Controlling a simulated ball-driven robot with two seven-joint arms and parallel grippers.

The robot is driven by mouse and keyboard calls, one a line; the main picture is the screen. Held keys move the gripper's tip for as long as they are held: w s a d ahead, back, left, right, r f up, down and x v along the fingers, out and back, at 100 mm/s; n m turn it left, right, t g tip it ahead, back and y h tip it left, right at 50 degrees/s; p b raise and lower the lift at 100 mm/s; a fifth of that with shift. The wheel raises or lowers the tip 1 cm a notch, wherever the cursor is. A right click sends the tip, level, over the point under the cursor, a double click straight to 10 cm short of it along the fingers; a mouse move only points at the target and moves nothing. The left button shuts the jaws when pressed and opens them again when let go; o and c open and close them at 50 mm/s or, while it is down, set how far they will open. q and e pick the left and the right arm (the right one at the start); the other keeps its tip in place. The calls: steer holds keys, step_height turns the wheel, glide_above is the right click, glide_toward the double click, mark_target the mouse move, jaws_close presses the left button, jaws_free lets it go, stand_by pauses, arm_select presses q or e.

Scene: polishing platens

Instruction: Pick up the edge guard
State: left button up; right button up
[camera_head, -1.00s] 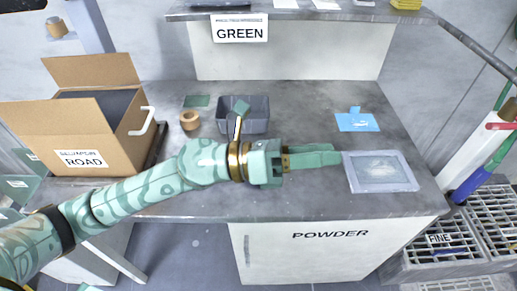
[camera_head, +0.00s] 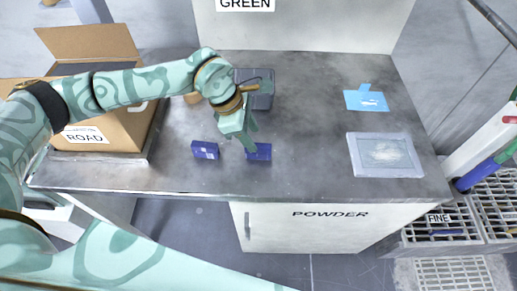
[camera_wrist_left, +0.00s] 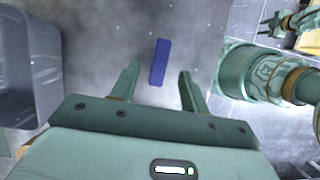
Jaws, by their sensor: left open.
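Two small dark blue blocks lie on the grey bench top, one at left (camera_head: 205,150) and one at right (camera_head: 259,152); I cannot tell for sure which is the edge guard. My left gripper (camera_head: 251,146) reaches down at the right block, and its fingers partly cover it. In the left wrist view one long blue piece (camera_wrist_left: 160,62) lies between and beyond the open fingertips (camera_wrist_left: 159,76), with nothing gripped. Another green arm of mine shows at the right of that view, with a small gripper (camera_wrist_left: 278,20) whose jaws are unclear.
A grey bin (camera_head: 262,97) stands behind the left gripper; it also shows in the wrist view (camera_wrist_left: 38,65). An open cardboard box (camera_head: 115,133) is at left. A grey framed tray (camera_head: 384,155) and a blue sheet (camera_head: 366,101) lie at right. The bench's middle right is clear.

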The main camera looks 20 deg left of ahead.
mark_target(258, 145)
arm_select(q)
steer(key=b+x, duration=0.1)
steer(key=x, duration=0.5)
steer(key=shift+a, duration=0.1)
jaws_close()
